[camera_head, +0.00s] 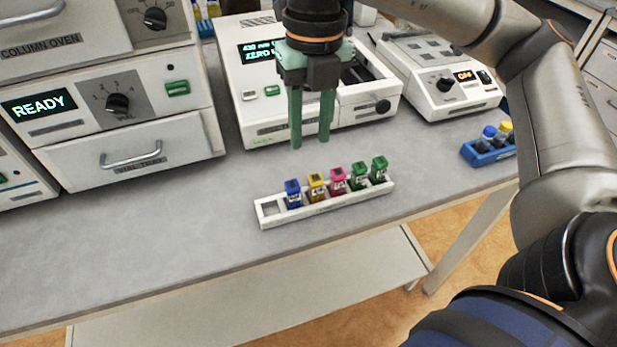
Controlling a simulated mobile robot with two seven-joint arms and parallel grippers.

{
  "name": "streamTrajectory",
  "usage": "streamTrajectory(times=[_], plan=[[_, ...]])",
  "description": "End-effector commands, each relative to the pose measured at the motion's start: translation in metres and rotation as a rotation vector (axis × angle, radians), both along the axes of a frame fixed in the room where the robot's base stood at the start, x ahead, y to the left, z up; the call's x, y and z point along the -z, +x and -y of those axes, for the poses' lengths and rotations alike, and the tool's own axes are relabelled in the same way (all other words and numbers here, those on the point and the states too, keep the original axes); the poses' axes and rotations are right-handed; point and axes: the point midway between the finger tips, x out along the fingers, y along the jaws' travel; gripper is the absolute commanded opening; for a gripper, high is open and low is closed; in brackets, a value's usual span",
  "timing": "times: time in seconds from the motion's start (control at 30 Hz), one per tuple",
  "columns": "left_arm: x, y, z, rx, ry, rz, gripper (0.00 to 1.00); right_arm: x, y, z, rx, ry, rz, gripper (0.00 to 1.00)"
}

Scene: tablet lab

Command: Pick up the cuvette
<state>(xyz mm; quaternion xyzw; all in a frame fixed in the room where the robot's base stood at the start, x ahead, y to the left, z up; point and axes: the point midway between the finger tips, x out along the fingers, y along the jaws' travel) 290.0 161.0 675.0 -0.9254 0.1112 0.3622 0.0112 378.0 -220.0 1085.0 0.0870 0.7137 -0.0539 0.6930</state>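A white cuvette rack (328,207) stands on the grey bench near its front edge. It holds several capped cuvettes in a row: a blue one (293,194), a yellow one (317,187), a pink one (338,181), and two green ones at the right, the inner (360,176) and the outer (379,169). The leftmost slot is empty. My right gripper (311,142) points down with its green fingers apart and nothing between them. It hangs above and behind the rack, clear of the cuvettes. My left gripper is not in view.
A spectrophotometer (291,118) stands behind the rack and my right gripper. A second instrument (461,98) and a blue vial rack (489,158) are at the right. The bench left of the rack is clear.

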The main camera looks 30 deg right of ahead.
Motion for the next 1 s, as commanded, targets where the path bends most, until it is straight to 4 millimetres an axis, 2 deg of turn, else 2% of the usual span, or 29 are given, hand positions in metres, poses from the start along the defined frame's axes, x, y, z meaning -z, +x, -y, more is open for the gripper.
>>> streamTrajectory(times=[0.07, 0.17, 0.43, 0.73, 1.0], plan=[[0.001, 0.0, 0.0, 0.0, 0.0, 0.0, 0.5, -0.004, 0.001, 0.01, 0.028, -0.038, 0.02, 0.38], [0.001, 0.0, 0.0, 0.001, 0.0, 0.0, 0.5, 0.003, 0.001, 0.015, 0.042, -0.055, 0.022, 0.38], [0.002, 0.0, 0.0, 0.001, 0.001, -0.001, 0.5, 0.05, 0.001, 0.014, 0.038, -0.052, 0.019, 0.38], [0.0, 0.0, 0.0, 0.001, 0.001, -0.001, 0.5, 0.076, -0.001, 0.013, 0.036, -0.05, 0.02, 0.38], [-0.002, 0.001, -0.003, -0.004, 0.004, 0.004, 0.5, 0.114, -0.003, 0.012, 0.037, -0.049, 0.021, 0.38]])
